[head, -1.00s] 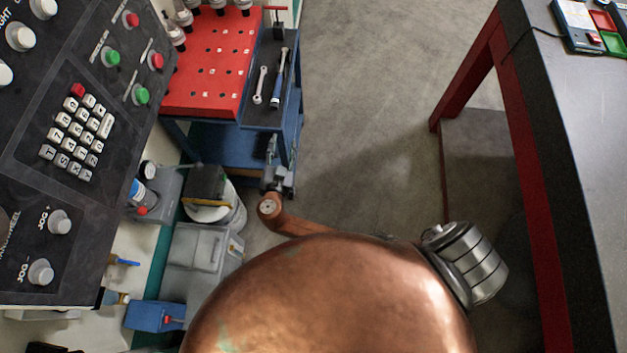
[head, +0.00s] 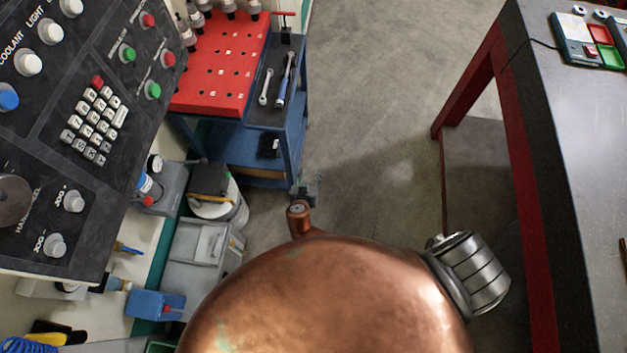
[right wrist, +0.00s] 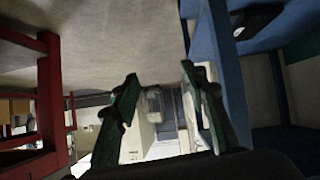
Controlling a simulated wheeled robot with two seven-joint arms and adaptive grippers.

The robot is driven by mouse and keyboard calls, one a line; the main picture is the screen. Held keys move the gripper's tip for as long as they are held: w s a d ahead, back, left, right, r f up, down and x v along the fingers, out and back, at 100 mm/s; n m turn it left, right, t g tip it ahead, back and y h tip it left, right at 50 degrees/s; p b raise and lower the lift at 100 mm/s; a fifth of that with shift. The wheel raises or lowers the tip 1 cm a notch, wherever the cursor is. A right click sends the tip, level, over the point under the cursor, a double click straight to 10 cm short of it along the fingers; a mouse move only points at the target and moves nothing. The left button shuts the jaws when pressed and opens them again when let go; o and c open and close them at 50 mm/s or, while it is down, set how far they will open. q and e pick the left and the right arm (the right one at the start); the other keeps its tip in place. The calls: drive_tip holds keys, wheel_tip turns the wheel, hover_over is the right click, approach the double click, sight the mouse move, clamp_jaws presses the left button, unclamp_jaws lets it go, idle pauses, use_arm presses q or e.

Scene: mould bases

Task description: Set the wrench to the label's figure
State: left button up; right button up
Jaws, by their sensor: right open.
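A long wrench with a blue handle (head: 284,82) lies on the dark side tray of the tool cart in the head view. A shorter silver spanner (head: 266,88) lies to its left. No label with a readable figure shows. My right gripper (head: 304,190) is small and partly hidden behind my copper-coloured arm, below the cart in the picture and apart from both wrenches. In the right wrist view its two dark green fingers (right wrist: 158,76) stand apart with nothing between them. My left gripper is not in view.
The cart has a red perforated top (head: 215,62) with tool holders. A control panel (head: 60,130) stands at the left. A grey-topped table (head: 590,130) with red legs stands at the right. Open floor (head: 375,90) lies between cart and table.

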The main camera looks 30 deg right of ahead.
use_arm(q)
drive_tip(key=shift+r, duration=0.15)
use_arm(e)
drive_tip(key=shift+s+d+f+g, duration=0.15)
drive_tip(key=shift+s+f, duration=0.2)
drive_tip(key=shift+f, duration=0.1)
drive_tip(key=shift+s+d+f+g, duration=0.1)
drive_tip(key=shift+s+f+g, duration=0.05)
drive_tip(key=shift+s+f, duration=0.2)
drive_tip(key=s+d+f+n+g+y+p, duration=0.2)
drive_tip(key=s+d+f+n+g, duration=0.1)
drive_tip(key=s+f, duration=0.75)
drive_tip(key=s+d+f+n+g+y+p, duration=0.1)
drive_tip(key=s+d+f+n+g+y, duration=0.2)
drive_tip(key=s+f, duration=0.75)
use_arm(q)
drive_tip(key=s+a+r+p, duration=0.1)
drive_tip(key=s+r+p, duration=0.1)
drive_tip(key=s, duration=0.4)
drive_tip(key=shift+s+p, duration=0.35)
drive_tip(key=shift+p, duration=0.4)
use_arm(e)
drive_tip(key=s+d+f+g, duration=0.1)
drive_tip(key=s+d+f, duration=0.1)
drive_tip(key=s, duration=1.5)
drive_tip(key=s+d+f+n+g+y, duration=0.1)
drive_tip(key=s+d+f, duration=0.1)
drive_tip(key=s, duration=1.5)
drive_tip(key=shift+d, duration=0.15)
